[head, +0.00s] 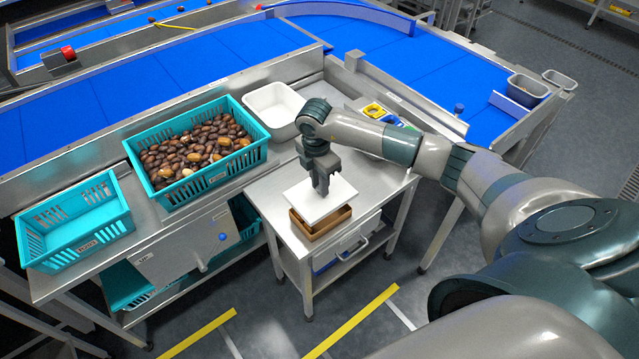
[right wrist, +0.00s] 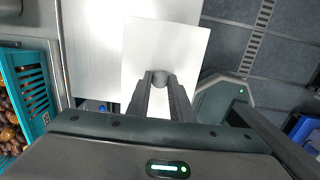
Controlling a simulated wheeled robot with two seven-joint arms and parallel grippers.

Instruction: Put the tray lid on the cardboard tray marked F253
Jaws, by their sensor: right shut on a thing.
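The white square tray lid (head: 308,203) is held by my right gripper (head: 320,190), which is shut on the knob in the middle of it. The lid also shows in the right wrist view (right wrist: 188,50), with the grey knob between the fingertips (right wrist: 160,80). The brown cardboard tray (head: 322,228) stands on the small metal table, directly under the lid. The lid covers most of the tray's opening; I cannot tell whether they touch. No F253 mark is readable on the tray. My left gripper is not in view.
A white bin (head: 272,108) is behind the table. Blue conveyors (head: 230,50) run across the back. Bare metal tabletop (head: 375,185) shows right of the lid.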

